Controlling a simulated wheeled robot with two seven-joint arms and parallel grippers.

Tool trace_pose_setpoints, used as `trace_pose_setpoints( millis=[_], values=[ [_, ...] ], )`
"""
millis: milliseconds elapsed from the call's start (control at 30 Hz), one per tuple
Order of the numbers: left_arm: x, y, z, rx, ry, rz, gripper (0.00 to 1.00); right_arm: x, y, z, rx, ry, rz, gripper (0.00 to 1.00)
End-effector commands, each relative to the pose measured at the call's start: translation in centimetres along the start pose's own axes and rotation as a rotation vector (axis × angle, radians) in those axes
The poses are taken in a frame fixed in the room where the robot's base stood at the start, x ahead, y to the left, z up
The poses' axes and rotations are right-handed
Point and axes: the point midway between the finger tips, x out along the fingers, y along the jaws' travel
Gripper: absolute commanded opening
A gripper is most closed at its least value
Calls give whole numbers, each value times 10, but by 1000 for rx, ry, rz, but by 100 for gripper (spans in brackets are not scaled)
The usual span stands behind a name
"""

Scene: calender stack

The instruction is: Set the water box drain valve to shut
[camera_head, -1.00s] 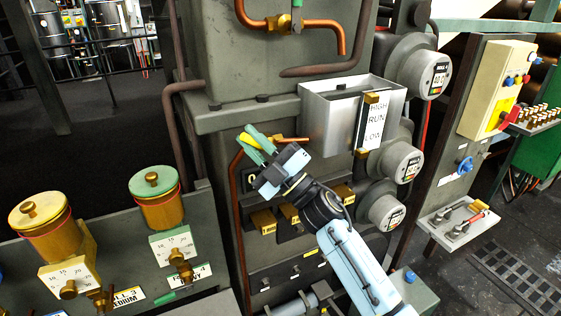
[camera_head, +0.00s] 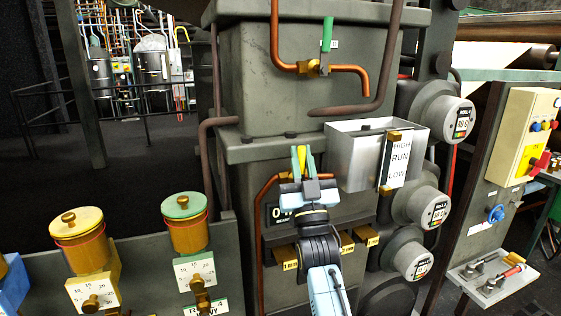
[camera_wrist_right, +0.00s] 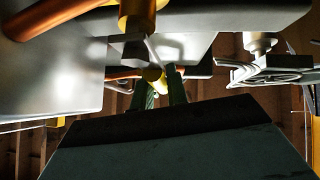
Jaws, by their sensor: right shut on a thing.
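My right gripper (camera_head: 302,161) is in the middle of the head view, its green fingers pointing up. It is shut on a yellow lever (camera_head: 302,152), which shows as a narrow strip between the fingertips and looks roughly upright. The lever's end also shows between the fingers in the right wrist view (camera_wrist_right: 153,75). A copper drain pipe (camera_head: 265,190) runs beside the gripper, left of and below the grey metal water box (camera_head: 345,160). The gripper hides the valve body in the head view, so how far the valve is turned is hard to tell. My left gripper is not in view.
Another valve with an upright green lever (camera_head: 327,35) sits on the upper copper pipe. The water box has a HIGH/RUN/LOW plate (camera_head: 398,160). Round gauges (camera_head: 450,118) stand at right. Brass oilers (camera_head: 77,240) stand at lower left.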

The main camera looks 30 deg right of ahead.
Motion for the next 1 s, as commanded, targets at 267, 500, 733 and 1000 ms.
trace_pose_setpoints(
  millis=[267, 500, 733, 1000],
  values=[
    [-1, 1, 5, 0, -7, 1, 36, -1, 13, 0, 36, -14, 59, 0],
    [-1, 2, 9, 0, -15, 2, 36, -1, 15, 0, 43, -16, 67, 0],
    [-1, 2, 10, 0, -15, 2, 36, -1, 15, 0, 44, -16, 67, 16],
    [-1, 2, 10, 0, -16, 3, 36, -1, 15, 0, 42, -15, 65, 37]
  ],
)
